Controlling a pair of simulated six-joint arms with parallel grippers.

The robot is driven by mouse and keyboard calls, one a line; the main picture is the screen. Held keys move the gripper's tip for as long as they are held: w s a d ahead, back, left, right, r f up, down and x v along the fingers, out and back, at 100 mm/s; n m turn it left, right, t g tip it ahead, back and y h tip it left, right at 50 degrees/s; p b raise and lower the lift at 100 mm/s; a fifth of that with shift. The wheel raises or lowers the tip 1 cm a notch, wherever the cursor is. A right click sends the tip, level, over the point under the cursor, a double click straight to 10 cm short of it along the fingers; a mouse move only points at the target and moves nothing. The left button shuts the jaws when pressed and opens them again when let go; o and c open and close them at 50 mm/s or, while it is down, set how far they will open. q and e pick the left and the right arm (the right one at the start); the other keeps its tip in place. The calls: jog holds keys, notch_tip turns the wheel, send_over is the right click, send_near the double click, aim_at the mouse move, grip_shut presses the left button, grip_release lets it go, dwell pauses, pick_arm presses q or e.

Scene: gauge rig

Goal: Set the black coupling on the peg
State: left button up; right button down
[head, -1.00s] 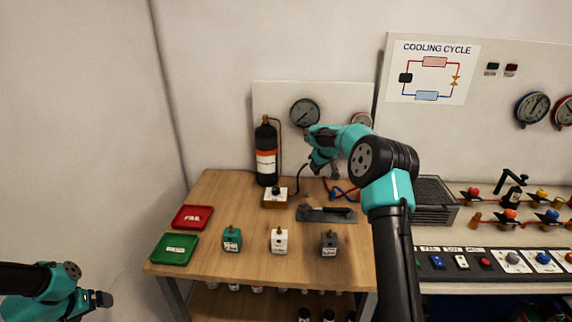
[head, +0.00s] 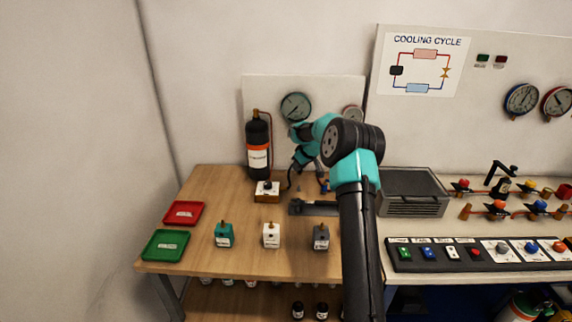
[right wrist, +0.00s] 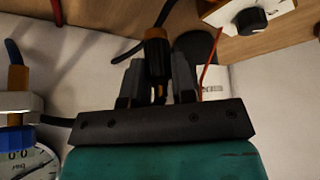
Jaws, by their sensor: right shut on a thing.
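My right gripper (right wrist: 158,68) is shut on the black coupling (right wrist: 156,52), which has an orange-brown band and a black hose running up from it. In the head view my right gripper (head: 300,163) is small and partly hidden by its own arm, in front of the gauge board to the right of the black bottle. The black hose (head: 290,178) hangs below it. I cannot pick out the peg for certain in either view. My left gripper is not in view.
A box with a black knob (head: 266,190) stands below the black bottle (head: 258,145). A gauge (head: 296,106) is on the board behind. Red (head: 184,213) and green (head: 166,245) trays and several small blocks lie in front. A grey tool (head: 312,208) lies on the table.

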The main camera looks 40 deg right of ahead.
dwell(0.3)
jog(key=shift+f, duration=0.15)
jog(key=shift+f, duration=2.45)
jog(key=shift+f, duration=1.4)
jog(key=c, duration=0.5)
grip_release()
jog(key=shift+c, duration=0.2)
